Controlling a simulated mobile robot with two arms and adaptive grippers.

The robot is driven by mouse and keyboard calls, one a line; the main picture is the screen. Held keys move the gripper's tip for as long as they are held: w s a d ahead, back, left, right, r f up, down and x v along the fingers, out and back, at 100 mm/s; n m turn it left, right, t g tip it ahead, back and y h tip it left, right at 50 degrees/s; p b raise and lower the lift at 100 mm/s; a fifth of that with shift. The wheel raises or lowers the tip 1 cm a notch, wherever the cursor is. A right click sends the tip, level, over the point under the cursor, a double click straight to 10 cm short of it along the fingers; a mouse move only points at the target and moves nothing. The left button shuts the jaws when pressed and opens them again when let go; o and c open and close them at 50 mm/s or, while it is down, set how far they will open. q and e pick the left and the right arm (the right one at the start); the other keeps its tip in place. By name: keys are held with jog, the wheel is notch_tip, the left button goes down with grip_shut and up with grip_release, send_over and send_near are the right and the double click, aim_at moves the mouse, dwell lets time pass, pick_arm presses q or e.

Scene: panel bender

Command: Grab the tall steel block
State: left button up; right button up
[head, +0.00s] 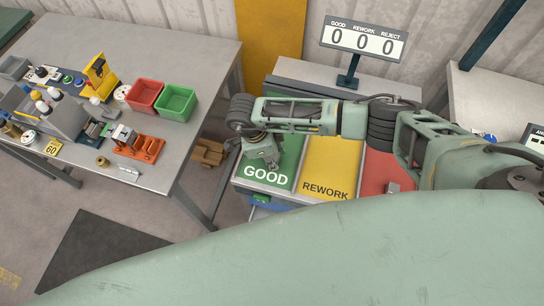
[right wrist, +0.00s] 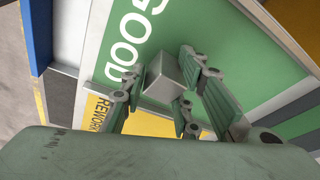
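A plain grey steel block (right wrist: 165,78) shows between the fingers of my right gripper (right wrist: 172,82) in the right wrist view, over the green GOOD area. The fingers stand open around it, with a small gap on the left; contact on the other side is unclear. In the head view my right gripper (head: 264,155) points down over the green GOOD panel (head: 283,178), and its fingertips are hard to make out. A second small metal piece (head: 392,187) lies on the red panel (head: 378,172). My left gripper is not in view.
The yellow REWORK panel (head: 332,165) lies between green and red. A counter sign (head: 363,41) stands behind. The left table (head: 190,60) carries a red bin (head: 144,95), a green bin (head: 176,102), an orange fixture (head: 140,145) and several small parts.

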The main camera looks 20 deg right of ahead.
grip_shut()
jog(key=shift+r, duration=0.1)
